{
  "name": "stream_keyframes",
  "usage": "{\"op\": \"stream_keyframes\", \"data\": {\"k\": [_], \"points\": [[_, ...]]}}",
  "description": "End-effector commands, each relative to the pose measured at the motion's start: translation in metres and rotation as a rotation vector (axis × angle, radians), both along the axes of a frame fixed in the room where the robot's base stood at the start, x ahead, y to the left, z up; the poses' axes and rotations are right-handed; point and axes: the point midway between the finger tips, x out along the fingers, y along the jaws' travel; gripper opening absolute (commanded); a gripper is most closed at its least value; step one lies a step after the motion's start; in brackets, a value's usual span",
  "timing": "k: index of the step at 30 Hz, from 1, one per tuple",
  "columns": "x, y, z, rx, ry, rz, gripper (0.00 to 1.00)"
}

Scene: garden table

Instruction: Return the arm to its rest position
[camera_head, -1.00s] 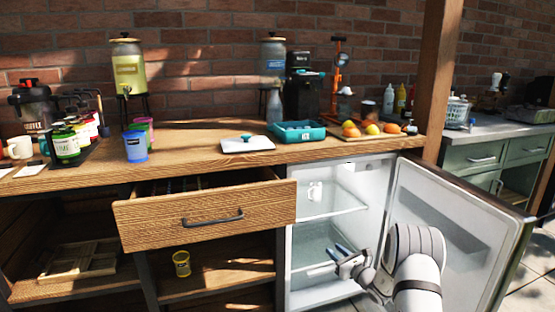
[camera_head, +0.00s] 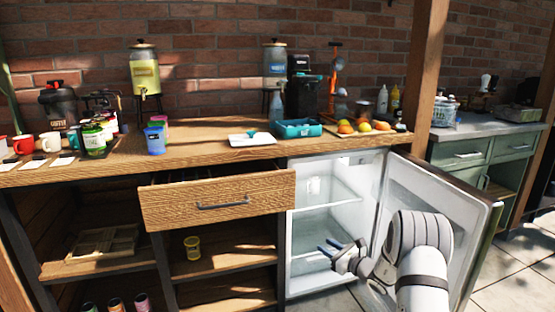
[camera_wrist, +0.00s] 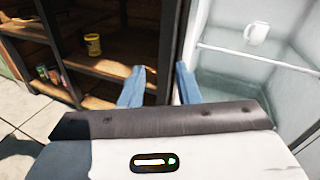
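My gripper (camera_head: 334,247) is at the lower right in the head view, in front of the open fridge (camera_head: 325,230). Its two blue fingers are apart with nothing between them. The wrist view also shows the spread fingers of my gripper (camera_wrist: 160,85), with the shelves to the left and the fridge to the right. My arm is bent and stands between the fridge opening and its open door (camera_head: 440,215). A white mug (camera_wrist: 256,33) is on a glass shelf inside the fridge.
The wooden drawer (camera_head: 165,209) is pulled out, left of the fridge. The counter (camera_head: 215,157) holds a blue tray (camera_head: 298,128), fruit, cups and dispensers. Paved floor (camera_head: 510,270) is free at the right.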

Motion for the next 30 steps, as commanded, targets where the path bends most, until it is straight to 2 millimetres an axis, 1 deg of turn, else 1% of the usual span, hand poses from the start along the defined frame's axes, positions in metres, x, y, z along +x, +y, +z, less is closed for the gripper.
{"op": "stream_keyframes", "data": {"k": [1, 5, 8, 10, 11, 12, 14, 15, 17, 18, 20, 21, 23, 24, 26, 27, 29, 30], "points": [[-0.006, 0.009, 0.019, -0.027, -0.006, 0.033, 0.3], [-0.024, 0.03, 0.053, -0.109, -0.022, 0.127, 0.3], [-0.044, 0.05, 0.086, -0.191, -0.04, 0.219, 0.3], [-0.064, 0.065, 0.113, -0.264, -0.058, 0.296, 0.3], [-0.074, 0.072, 0.126, -0.302, -0.065, 0.334, 0.3], [-0.09, 0.081, 0.144, -0.357, -0.081, 0.391, 0.3], [-0.116, 0.094, 0.171, -0.447, -0.105, 0.479, 0.3], [-0.134, 0.101, 0.187, -0.509, -0.12, 0.536, 0.3], [-0.162, 0.11, 0.209, -0.603, -0.147, 0.623, 0.3], [-0.181, 0.114, 0.223, -0.667, -0.165, 0.68, 0.3], [-0.209, 0.117, 0.242, -0.763, -0.194, 0.762, 0.3], [-0.228, 0.119, 0.255, -0.828, -0.214, 0.816, 0.3], [-0.255, 0.118, 0.272, -0.928, -0.245, 0.896, 0.3], [-0.273, 0.117, 0.283, -0.994, -0.266, 0.949, 0.3], [-0.299, 0.113, 0.298, -1.096, -0.298, 1.024, 0.3], [-0.317, 0.109, 0.308, -1.164, -0.322, 1.075, 0.3], [-0.341, 0.101, 0.322, -1.268, -0.353, 1.149, 0.3], [-0.356, 0.095, 0.332, -1.339, -0.377, 1.197, 0.3]]}}
